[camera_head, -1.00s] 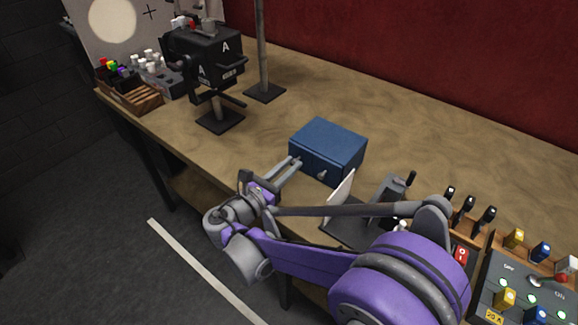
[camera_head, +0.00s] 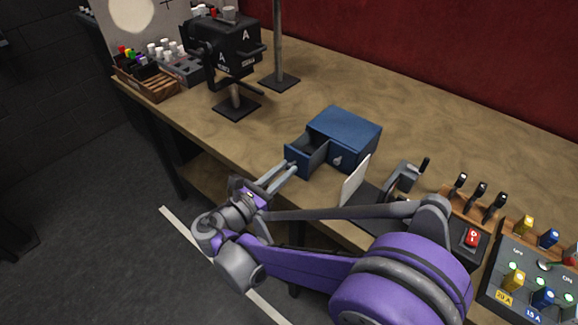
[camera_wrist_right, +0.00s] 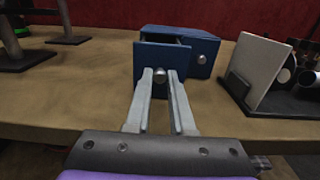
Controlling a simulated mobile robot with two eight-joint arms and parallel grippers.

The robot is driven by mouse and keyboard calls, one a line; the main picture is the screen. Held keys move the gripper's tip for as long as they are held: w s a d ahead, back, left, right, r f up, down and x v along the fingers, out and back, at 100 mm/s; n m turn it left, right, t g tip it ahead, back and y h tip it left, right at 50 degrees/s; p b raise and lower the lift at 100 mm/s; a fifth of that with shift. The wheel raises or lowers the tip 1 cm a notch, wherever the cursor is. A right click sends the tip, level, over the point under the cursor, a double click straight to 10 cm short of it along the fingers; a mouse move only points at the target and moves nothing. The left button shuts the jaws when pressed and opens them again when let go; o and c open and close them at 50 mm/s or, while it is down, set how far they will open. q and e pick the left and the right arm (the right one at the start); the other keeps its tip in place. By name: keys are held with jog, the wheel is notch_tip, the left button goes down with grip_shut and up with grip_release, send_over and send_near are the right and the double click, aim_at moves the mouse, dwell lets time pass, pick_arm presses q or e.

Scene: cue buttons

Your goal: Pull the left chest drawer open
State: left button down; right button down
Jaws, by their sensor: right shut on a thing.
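The blue chest (camera_head: 348,132) stands on the workbench, and it also shows in the right wrist view (camera_wrist_right: 196,42). Its left drawer (camera_head: 303,156) is pulled out toward the bench's front edge, and its hollow inside shows. The right drawer knob (camera_head: 337,160) sits on a front that is flush with the chest. My right gripper (camera_head: 291,166) reaches in from the front. In the right wrist view its fingers (camera_wrist_right: 160,82) are shut on the round left drawer knob (camera_wrist_right: 159,75). My left gripper is not in view.
A white upright card (camera_head: 355,180) and a dark device (camera_head: 405,180) stand right of the chest. Several levers (camera_head: 480,195) and a switch panel (camera_head: 530,275) are further right. A black lamp-like box on a stand (camera_head: 225,50) is at the back left.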

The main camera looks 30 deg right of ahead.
jog(key=c, duration=0.8)
grip_release()
jog(key=v, duration=1.1)
